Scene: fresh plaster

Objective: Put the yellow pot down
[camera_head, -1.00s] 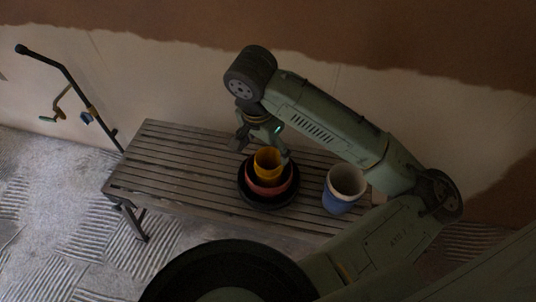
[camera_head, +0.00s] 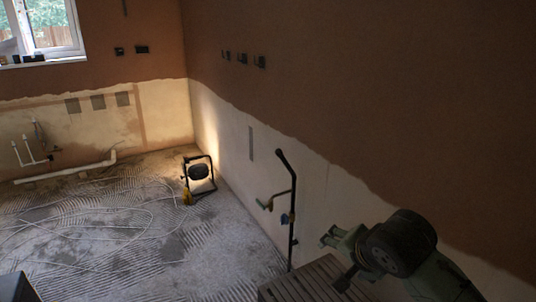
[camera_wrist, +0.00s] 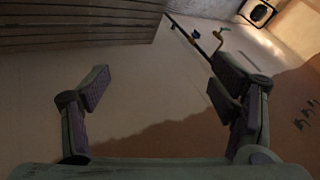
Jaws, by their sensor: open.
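The yellow pot is in neither current view. My gripper (camera_head: 338,262) shows at the lower right of the head view, above the slatted bench (camera_head: 298,284). In the wrist view my gripper (camera_wrist: 160,78) has its two fingers wide apart with nothing between them. Beyond the fingers is the pale and brown wall. The bench (camera_wrist: 75,28) fills the upper left of the wrist view, and the part of it seen there is bare.
A black pipe stand with taps (camera_head: 292,205) stands against the wall beyond the bench. A work lamp (camera_head: 198,176) stands on the floor by the far corner. A loose cable (camera_head: 75,222) lies across the open floor to the left. A window is at the upper left.

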